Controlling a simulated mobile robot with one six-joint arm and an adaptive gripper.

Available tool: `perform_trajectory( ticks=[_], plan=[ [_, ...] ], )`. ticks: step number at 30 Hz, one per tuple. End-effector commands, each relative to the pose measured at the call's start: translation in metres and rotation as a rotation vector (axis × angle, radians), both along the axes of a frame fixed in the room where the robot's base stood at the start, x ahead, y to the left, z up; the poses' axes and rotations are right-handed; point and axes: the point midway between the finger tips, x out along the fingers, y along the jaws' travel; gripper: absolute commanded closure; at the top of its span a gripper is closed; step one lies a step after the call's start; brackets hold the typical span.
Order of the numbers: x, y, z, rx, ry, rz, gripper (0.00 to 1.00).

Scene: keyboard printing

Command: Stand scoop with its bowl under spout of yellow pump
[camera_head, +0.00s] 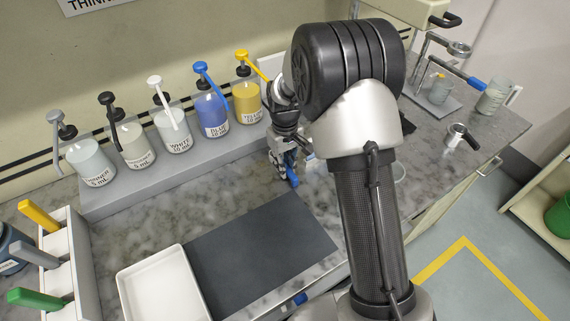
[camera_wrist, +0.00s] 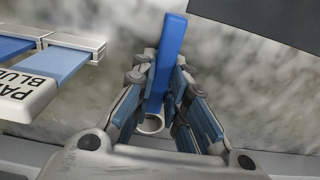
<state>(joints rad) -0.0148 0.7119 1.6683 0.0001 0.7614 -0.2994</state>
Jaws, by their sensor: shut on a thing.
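The yellow pump bottle (camera_head: 246,101) stands at the right end of the grey pump shelf. Its yellow spout (camera_head: 256,66) slants down to the right toward my arm, and its tip is hard to see. My gripper (camera_head: 284,160) is low over the marble counter, in front and to the right of that bottle. In the wrist view my gripper (camera_wrist: 160,85) is shut on the blue handle of the scoop (camera_wrist: 172,42). The scoop's round metal bowl (camera_wrist: 152,124) shows between the fingers. In the head view the bowl is hidden.
Blue, white, black-topped and grey-topped pump bottles stand left of the yellow one on the shelf (camera_head: 150,183). A dark mat (camera_head: 262,247) and a white tray (camera_head: 160,290) lie in front. A blue-and-white labelled block (camera_wrist: 40,85) is at the left in the wrist view.

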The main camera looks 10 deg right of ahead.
Motion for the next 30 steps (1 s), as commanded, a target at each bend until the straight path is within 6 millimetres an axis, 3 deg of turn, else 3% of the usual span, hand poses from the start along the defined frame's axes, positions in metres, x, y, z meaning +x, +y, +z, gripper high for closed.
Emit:
perform_trajectory(
  ticks=[11, 12, 21, 30],
  plan=[
    [0.0000, 0.0000, -0.0018, 0.000, 0.000, 0.000, 1.00],
    [0.0000, 0.0000, -0.0018, 0.000, 0.000, 0.000, 0.85],
    [0.0000, 0.0000, -0.0017, 0.000, 0.000, 0.000, 0.65],
    [0.0000, 0.0000, -0.0015, 0.000, 0.000, 0.000, 0.63]
  ],
)
